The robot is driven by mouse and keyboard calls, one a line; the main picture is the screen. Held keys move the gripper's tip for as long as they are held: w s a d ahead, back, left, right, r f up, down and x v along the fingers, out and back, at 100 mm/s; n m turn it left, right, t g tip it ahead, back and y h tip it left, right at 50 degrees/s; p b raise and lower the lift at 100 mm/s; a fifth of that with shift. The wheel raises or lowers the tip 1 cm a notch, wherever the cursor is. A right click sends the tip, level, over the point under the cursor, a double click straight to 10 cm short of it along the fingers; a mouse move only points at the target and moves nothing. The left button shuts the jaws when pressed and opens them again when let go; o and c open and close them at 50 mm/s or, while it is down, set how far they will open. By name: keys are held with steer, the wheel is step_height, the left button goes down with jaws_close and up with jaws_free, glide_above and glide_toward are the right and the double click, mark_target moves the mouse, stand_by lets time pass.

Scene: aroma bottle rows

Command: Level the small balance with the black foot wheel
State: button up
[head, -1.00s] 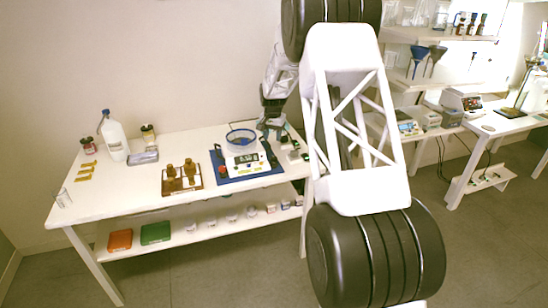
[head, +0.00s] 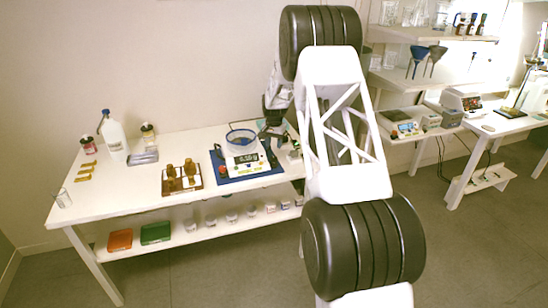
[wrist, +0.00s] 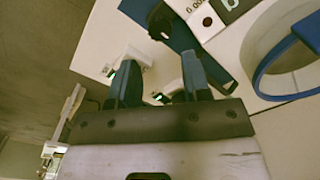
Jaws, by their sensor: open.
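The small white balance (head: 246,168) stands on a blue mat (head: 222,177) on the table, its front display lit. A clear bowl with a blue rim (head: 240,131) sits on top. In the wrist view, the balance's white body (wrist: 205,18) and part of its display show at the top, with the blue mat (wrist: 207,57) beside it. A small black round part, apparently the foot wheel (wrist: 160,24), is at the balance's edge. My gripper (head: 270,134) is over the balance's right side. In the wrist view my gripper (wrist: 158,75) is open and empty, its fingertips apart from the black part.
A white bottle (head: 114,136) stands further left.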

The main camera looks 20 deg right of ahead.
mark_target(274, 158)
steer(key=shift+f, duration=3.65)
steer(key=c, duration=0.7)
steer(key=shift+o, duration=0.2)
steer(key=shift+n, duration=0.4)
steer(key=n, duration=1.1)
